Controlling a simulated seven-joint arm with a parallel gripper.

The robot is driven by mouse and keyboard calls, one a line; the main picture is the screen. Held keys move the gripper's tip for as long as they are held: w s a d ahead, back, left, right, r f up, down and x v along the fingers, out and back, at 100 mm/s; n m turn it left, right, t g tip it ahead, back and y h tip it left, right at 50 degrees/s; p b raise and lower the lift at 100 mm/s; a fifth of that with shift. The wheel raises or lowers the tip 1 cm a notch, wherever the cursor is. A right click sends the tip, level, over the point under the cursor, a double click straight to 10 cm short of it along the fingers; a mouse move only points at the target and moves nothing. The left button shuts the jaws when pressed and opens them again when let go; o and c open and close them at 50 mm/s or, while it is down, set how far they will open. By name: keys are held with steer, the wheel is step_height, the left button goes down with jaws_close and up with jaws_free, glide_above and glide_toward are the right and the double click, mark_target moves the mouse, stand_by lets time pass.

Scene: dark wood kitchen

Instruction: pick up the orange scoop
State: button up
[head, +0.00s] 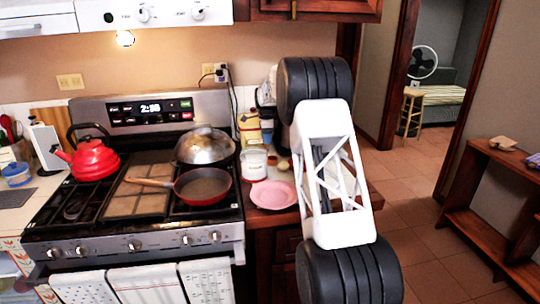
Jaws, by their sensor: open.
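I cannot make out a clear orange scoop in the head view. A small tan-orange object (503,143) lies on top of the wooden shelf unit at the right, but it is too small to tell what it is. Part of my white and black arm stands in front of the right end of the counter and the doorway side. My gripper's fingers do not show in this view.
A stove (130,215) holds a red kettle (93,160), a red pan (203,187) and a domed lid (204,146). A pink plate (274,195) and a white canister (254,165) stand on the counter. The wooden shelf unit (480,160) is at right; the tiled floor (408,180) before it is open.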

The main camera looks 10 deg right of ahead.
steer(key=shift+f, duration=0.85)
jaws_close()
